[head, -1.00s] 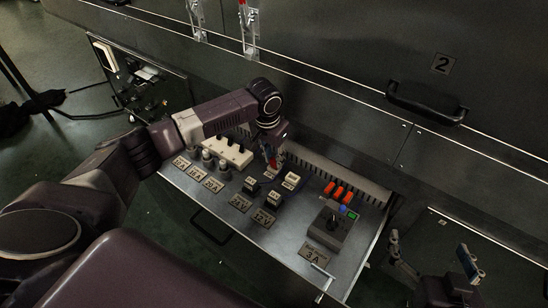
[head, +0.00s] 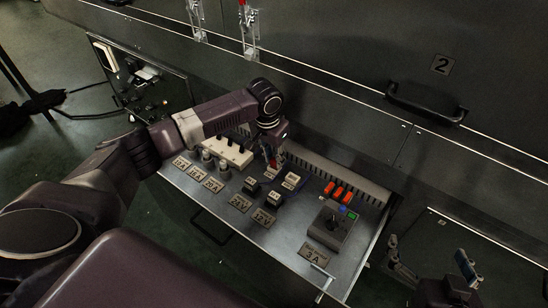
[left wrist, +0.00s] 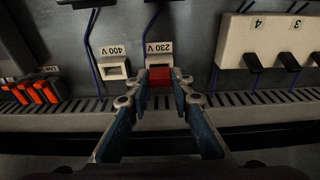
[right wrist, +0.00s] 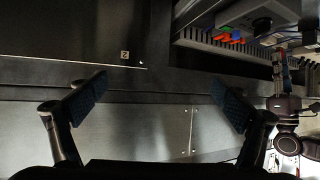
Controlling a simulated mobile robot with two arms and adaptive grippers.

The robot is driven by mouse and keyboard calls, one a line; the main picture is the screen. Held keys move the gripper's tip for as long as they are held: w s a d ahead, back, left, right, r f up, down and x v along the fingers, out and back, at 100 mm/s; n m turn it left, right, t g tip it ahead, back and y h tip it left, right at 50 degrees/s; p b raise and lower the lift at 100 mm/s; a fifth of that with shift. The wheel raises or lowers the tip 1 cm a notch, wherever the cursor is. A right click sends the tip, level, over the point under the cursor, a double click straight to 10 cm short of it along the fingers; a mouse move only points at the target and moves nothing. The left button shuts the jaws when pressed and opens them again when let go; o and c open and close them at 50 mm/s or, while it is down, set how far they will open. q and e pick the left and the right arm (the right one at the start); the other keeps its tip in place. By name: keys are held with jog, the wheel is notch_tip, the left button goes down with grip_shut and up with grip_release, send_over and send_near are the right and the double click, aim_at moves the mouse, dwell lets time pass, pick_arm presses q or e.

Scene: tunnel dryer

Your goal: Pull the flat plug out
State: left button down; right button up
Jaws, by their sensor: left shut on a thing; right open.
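The flat plug is a red block (left wrist: 160,75) at the mouth of the white socket (left wrist: 159,60) labelled 230 V. My left gripper (left wrist: 160,84) is shut on it, one finger on each side. How deep the plug sits in the socket cannot be told. In the head view my left gripper (head: 271,155) points down at the back of the drawer panel, with a bit of red at its tips. My right gripper (right wrist: 160,92) is open and empty, in front of the cabinet. It also shows at the lower right of the head view (head: 430,260).
A second white socket (left wrist: 113,68), labelled 400 V, is beside it. A white block with black levers (left wrist: 268,44) and orange levers (head: 339,191) flank the sockets. A slotted strip (left wrist: 90,105) runs close behind. A grey box with a knob (head: 332,222) stands on the panel (head: 290,240).

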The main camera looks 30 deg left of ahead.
pick_arm(q)
jog(key=shift+r+p, duration=0.2)
jog(key=shift+p, duration=0.2)
pick_arm(e)
jog(key=shift+s+d+f+g+h, duration=0.15)
jog(key=shift+s+d+f+g, duration=0.15)
jog(key=shift+s+f+g, duration=0.4)
jog(key=shift+s+d+f+g+h, duration=0.15)
jog(key=shift+s+d+f+g, duration=0.2)
jog(key=shift+s+f, duration=0.55)
dwell(1.7)
pick_arm(q)
jog(key=shift+r, duration=0.1)
pick_arm(e)
jog(key=shift+s+d+f+g, duration=0.2)
jog(key=shift+s+f+g, duration=0.3)
jog(key=shift+f, duration=0.2)
dwell(1.0)
